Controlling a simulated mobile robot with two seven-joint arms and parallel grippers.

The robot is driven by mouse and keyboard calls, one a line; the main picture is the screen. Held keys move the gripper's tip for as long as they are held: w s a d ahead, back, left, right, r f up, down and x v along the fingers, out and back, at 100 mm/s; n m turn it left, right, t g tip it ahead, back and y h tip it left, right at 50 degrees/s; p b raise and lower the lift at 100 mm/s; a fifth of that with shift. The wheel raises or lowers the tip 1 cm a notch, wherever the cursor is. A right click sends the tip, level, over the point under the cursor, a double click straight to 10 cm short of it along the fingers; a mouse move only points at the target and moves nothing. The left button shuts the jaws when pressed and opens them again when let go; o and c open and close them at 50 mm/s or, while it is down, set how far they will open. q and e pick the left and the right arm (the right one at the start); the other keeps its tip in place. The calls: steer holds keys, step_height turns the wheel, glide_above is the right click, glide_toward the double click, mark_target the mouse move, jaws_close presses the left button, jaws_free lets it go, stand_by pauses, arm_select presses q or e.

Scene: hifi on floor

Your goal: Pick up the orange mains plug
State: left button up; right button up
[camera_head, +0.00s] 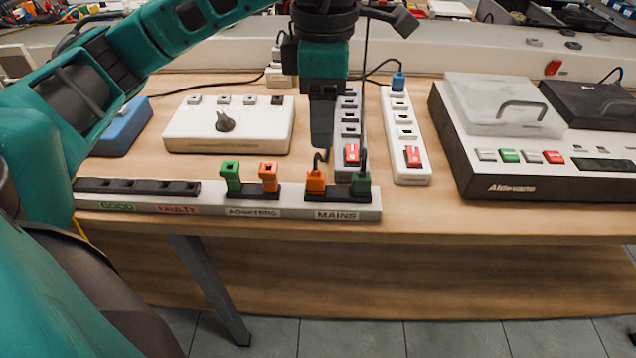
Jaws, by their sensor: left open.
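The orange mains plug (316,181) stands upright in the MAINS section of the labelled rack at the table's front edge, with a dark cable rising from its top. A dark green mains plug (361,184) stands just right of it. My left gripper (321,141) points down directly above and slightly behind the orange mains plug, seemingly close to its cable. Its fingers overlap from this angle, so the gap between them is hidden. The orange plug's body is seen below the fingertips. My right gripper is not in view.
The rack (270,207) also holds a green adapter (231,176) and an orange adapter (269,177). A grey power strip (348,130) and a white power strip (405,140) lie behind. A white box with a knob (190,128) is left; an Aldevane unit (540,185) is right.

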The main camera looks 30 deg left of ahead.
arm_select(q)
glide_above(316, 174)
steer(key=f, duration=0.5)
steer(key=shift+w+d+f+b, duration=0.15)
steer(key=shift+w+d+b, duration=0.1)
steer(key=shift+w+b, duration=0.1)
steer(key=shift+s+a+f+b, duration=0.15)
steer(key=shift+s+f, duration=0.05)
steer(key=shift+f, duration=1.15)
steer(key=shift+s+a+f+b, duration=0.15)
steer(key=shift+f, duration=1.2)
steer(key=shift+c, duration=0.2)
jaws_close()
